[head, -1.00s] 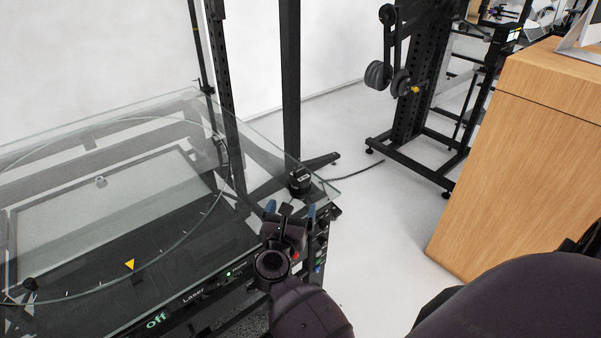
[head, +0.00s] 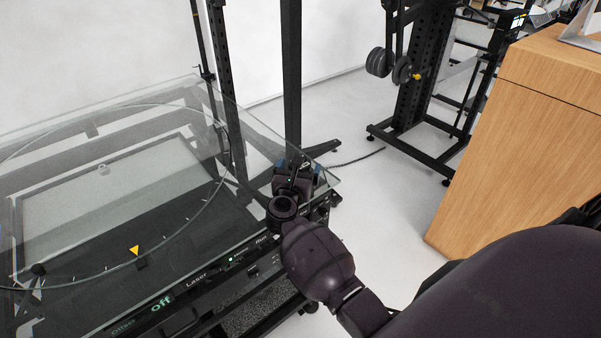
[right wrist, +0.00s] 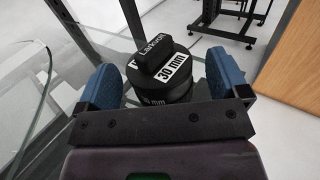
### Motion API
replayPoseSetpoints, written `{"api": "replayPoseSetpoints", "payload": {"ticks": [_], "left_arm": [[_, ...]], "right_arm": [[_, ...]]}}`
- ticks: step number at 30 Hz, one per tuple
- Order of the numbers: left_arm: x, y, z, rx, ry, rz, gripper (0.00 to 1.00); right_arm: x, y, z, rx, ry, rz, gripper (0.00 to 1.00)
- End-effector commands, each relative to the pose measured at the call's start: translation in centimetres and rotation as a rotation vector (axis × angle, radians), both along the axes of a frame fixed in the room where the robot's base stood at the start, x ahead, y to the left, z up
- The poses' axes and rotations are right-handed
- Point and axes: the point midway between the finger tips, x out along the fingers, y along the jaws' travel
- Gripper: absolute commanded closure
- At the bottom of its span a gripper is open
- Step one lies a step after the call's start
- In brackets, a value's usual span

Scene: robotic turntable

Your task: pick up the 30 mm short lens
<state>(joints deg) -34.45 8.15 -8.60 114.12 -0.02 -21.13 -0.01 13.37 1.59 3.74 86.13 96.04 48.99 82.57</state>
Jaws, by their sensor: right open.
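The 30 mm short lens (right wrist: 172,70) is black with a white "30 mm" label and stands near the corner of the glass top. In the right wrist view it sits between the two blue fingers of my right gripper (right wrist: 166,85). The fingers are open, with a visible gap on each side of the lens. In the head view my right gripper (head: 297,170) is at the glass corner and hides most of the lens. My left gripper is not in view.
The glass tabletop (head: 255,135) of the turntable lies to the left, with a control panel (head: 200,280) along its front edge. A black upright post (head: 291,80) stands just behind the gripper. A wooden cabinet (head: 530,150) is at the right, with open floor between.

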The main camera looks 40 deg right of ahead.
Motion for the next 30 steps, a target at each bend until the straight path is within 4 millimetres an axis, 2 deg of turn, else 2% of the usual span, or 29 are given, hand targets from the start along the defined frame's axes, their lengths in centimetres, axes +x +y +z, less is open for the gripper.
{"api": "replayPoseSetpoints", "payload": {"ticks": [3, 11, 23, 30], "left_arm": [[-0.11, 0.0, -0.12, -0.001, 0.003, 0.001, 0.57], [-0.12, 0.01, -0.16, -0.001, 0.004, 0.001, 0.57], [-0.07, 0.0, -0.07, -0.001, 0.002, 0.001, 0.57], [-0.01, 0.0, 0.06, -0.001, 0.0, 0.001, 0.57]], "right_arm": [[0.53, -0.64, -0.08, 0.001, 0.001, 0.0, 0.07], [0.61, -0.74, -0.09, 0.001, 0.001, 0.0, 0.09], [0.59, -0.72, -0.09, 0.001, 0.001, 0.0, 0.7], [0.62, -0.71, 0.11, 0.0, -0.001, 0.0, 0.7]]}}
